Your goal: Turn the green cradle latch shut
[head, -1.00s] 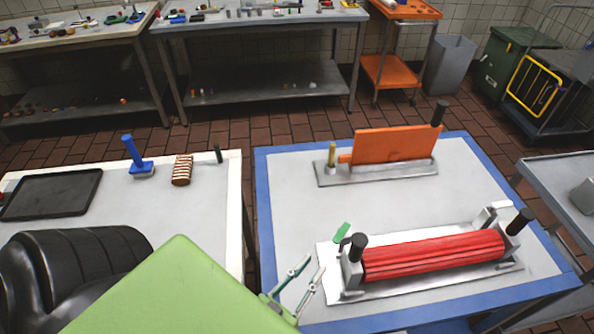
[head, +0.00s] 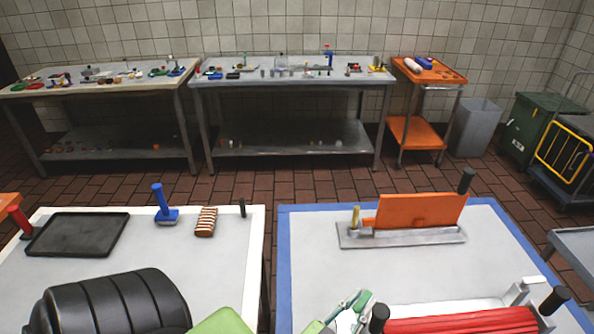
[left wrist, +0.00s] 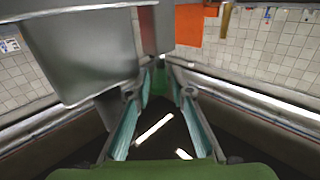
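The green latch (head: 363,298) shows at the left end of the cradle (head: 450,305), which holds a red ribbed roller (head: 462,322). The roller is cut off by the lower edge of the head view. My left gripper (head: 347,306) comes in from below, right at the latch. In the left wrist view its two teal-padded fingers (left wrist: 165,88) stand apart, with a bit of green (left wrist: 176,92) between or just beyond their tips. I cannot tell whether they touch it. The latch's exact angle is partly hidden by the fingers. My right gripper is out of view.
An orange board (head: 420,210) stands in a grey holder behind the cradle on the blue-edged table (head: 300,240). A black post (head: 379,318) stands close to the right of the gripper. The left table holds a black tray (head: 78,234), a blue-handled tool (head: 163,205) and a striped block (head: 206,221).

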